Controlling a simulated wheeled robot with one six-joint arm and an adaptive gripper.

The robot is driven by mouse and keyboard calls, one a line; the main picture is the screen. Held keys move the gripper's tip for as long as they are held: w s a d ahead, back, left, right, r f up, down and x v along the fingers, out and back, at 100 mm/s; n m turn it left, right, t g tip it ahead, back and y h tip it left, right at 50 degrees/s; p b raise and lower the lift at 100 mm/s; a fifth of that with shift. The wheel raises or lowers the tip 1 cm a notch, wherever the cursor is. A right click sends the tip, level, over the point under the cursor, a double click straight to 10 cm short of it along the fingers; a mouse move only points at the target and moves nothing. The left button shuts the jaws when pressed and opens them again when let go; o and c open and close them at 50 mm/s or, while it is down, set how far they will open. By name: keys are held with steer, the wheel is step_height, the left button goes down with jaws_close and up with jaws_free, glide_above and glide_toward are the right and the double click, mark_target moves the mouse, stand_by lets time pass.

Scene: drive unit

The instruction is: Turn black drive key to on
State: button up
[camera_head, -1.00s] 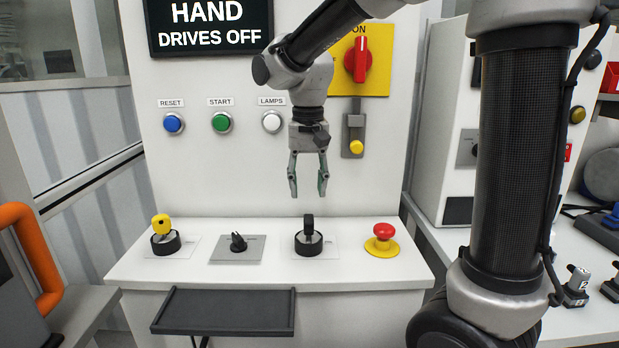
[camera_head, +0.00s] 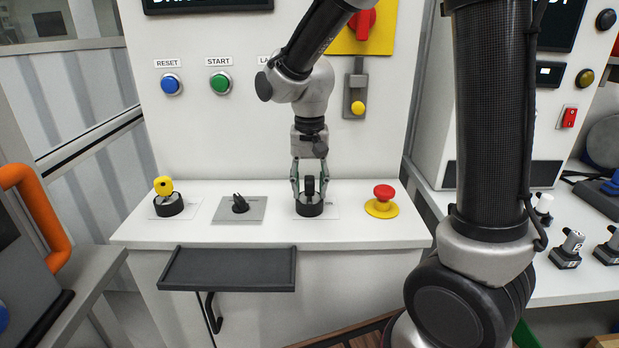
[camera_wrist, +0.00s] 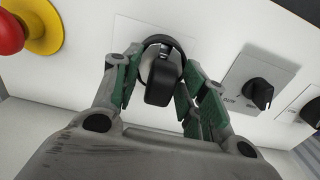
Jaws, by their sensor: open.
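The black drive key (camera_head: 310,186) stands in its round black switch on the white console top, right of the middle in the head view. In the wrist view the key (camera_wrist: 162,82) lies between the green finger pads, and its switch ring shows around it. My gripper (camera_head: 309,180) points down over the key with one finger on each side. In the wrist view my gripper (camera_wrist: 155,95) is open around the key; contact with the key cannot be told. The key's on and off marks are not readable.
A red emergency button (camera_head: 384,193) stands right of the key. A black selector knob (camera_head: 240,203) and a yellow key (camera_head: 163,187) stand left. A dark tray (camera_head: 228,269) juts from the console front. The wall holds blue and green buttons (camera_head: 220,82).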

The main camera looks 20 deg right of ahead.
jaws_close()
steer(key=m, duration=0.4)
steer(key=shift+m, duration=2.8)
steer(key=m, duration=0.4)
steer(key=shift+o, duration=0.4)
jaws_free()
